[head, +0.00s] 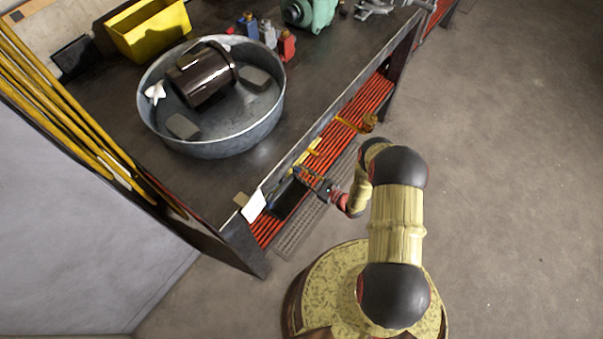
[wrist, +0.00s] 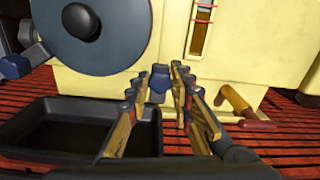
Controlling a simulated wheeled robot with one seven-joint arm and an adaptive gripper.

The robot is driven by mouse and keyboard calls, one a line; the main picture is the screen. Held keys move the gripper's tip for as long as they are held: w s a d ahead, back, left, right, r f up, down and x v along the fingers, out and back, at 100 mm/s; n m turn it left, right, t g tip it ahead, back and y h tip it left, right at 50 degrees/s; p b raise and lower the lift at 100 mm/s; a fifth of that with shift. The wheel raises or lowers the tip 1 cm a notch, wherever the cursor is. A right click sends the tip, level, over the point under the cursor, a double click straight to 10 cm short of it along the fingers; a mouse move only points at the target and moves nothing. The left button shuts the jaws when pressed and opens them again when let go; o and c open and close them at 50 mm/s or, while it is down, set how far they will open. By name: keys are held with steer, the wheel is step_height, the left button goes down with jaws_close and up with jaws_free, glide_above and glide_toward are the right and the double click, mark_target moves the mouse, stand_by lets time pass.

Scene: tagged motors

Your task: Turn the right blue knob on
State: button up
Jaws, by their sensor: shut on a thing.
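The right blue knob (wrist: 158,82) sits low on the front of a cream-yellow machine (wrist: 130,88) in the wrist view. My gripper (wrist: 161,85) has its fingers on either side of this knob and is shut on it. The fingers hide part of the knob's sides. Another blue knob (wrist: 14,67) shows at the left edge, apart from my gripper. In the head view my gripper (head: 303,176) reaches under the front edge of the workbench, and the knob cannot be made out there.
A black tray (wrist: 60,104) lies below the machine on a red slatted shelf (wrist: 285,135). A brown-orange handle (wrist: 236,101) sticks out at right. A large grey disc (wrist: 70,48) is at upper left. The workbench (head: 330,112) carries a metal tub (head: 215,146). Floor at right is clear.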

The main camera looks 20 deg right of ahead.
jaws_close()
steer(key=shift+m+b, duration=0.35)
steer(key=shift+m, duration=0.05)
steer(key=m+b, duration=0.3)
steer(key=m, duration=0.1)
steer(key=shift+f+m, duration=0.15)
steer(key=shift+m, duration=0.25)
steer(key=m+b, duration=0.2)
steer(key=m, duration=0.4)
steer(key=shift+w+d+b, duration=0.1)
steer(key=shift+b, duration=0.25)
steer(key=m+b, duration=0.1)
steer(key=m, duration=0.5)
steer(key=shift+b, duration=0.4)
steer(key=m, duration=0.5)
steer(key=shift+m+g, duration=0.3)
steer(key=shift+m, duration=0.1)
steer(key=o, duration=0.9)
jaws_free()
steer(key=shift+c, duration=0.2)
